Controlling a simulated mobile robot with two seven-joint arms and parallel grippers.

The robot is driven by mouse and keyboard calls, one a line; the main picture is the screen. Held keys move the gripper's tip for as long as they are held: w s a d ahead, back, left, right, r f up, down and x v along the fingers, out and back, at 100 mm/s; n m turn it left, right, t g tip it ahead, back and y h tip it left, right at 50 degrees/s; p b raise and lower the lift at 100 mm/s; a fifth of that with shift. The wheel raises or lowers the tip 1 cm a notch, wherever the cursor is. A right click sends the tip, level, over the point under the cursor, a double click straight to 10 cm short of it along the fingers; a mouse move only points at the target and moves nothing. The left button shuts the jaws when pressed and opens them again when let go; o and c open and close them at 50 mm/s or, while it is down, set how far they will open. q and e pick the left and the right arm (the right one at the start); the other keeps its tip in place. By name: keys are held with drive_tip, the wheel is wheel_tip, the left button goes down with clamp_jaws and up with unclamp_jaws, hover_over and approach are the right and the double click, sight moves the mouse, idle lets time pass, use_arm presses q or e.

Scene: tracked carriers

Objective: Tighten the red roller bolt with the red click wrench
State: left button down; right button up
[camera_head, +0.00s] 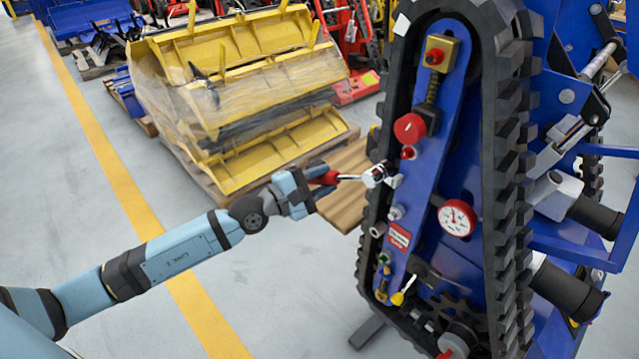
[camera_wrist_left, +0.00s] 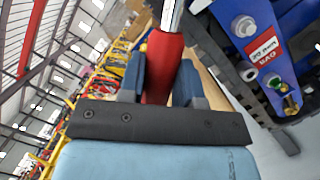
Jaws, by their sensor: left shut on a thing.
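My left gripper (camera_head: 316,180) is shut on the red handle of the click wrench (camera_head: 328,178). The wrench points right, and its silver head (camera_head: 374,176) is at the left edge of the blue track frame. In the left wrist view the red handle (camera_wrist_left: 163,62) sits between my two fingers (camera_wrist_left: 160,82), and its steel shaft runs out of the top. A small red bolt (camera_head: 408,152) shows on the frame, up and right of the wrench head and apart from it in the picture. I cannot tell the head's depth to the frame. My right gripper is out of view.
The black rubber track (camera_head: 503,120) rings the blue frame. A round red knob (camera_head: 409,128), a dial gauge (camera_head: 457,218), a red label (camera_head: 399,236) and grey bolts are on the frame. Wrapped yellow parts (camera_head: 240,60) stand on a pallet behind. Grey floor is open at left.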

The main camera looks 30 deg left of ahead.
use_arm(q)
drive_tip(key=w, duration=0.1)
drive_tip(key=w+d, duration=0.1)
drive_tip(key=shift+w, duration=0.35)
drive_tip(key=shift+d+f+n+b, duration=0.4)
drive_tip(key=shift+d+f+n, duration=0.05)
drive_tip(key=shift+n, duration=0.05)
drive_tip(key=s+d+f+n+t+y+b, duration=0.1)
drive_tip(key=s+d+f+n+t+y, duration=0.2)
drive_tip(key=d+n, duration=0.7)
drive_tip(key=shift+s+f+n, duration=0.4)
drive_tip(key=shift+f+n, duration=0.7)
drive_tip(key=shift+n, duration=0.4)
drive_tip(key=shift+f+b+x, duration=0.15)
drive_tip(key=shift+f+x, duration=0.05)
drive_tip(key=shift+x, duration=0.55)
drive_tip(key=shift+f+b+x, duration=0.15)
drive_tip(key=shift+x, duration=0.65)
idle(0.7)
drive_tip(key=shift+w, duration=0.1)
idle(0.4)
drive_tip(key=c, duration=1.6)
unclamp_jaws()
drive_tip(key=shift+a, duration=0.1)
clamp_jaws()
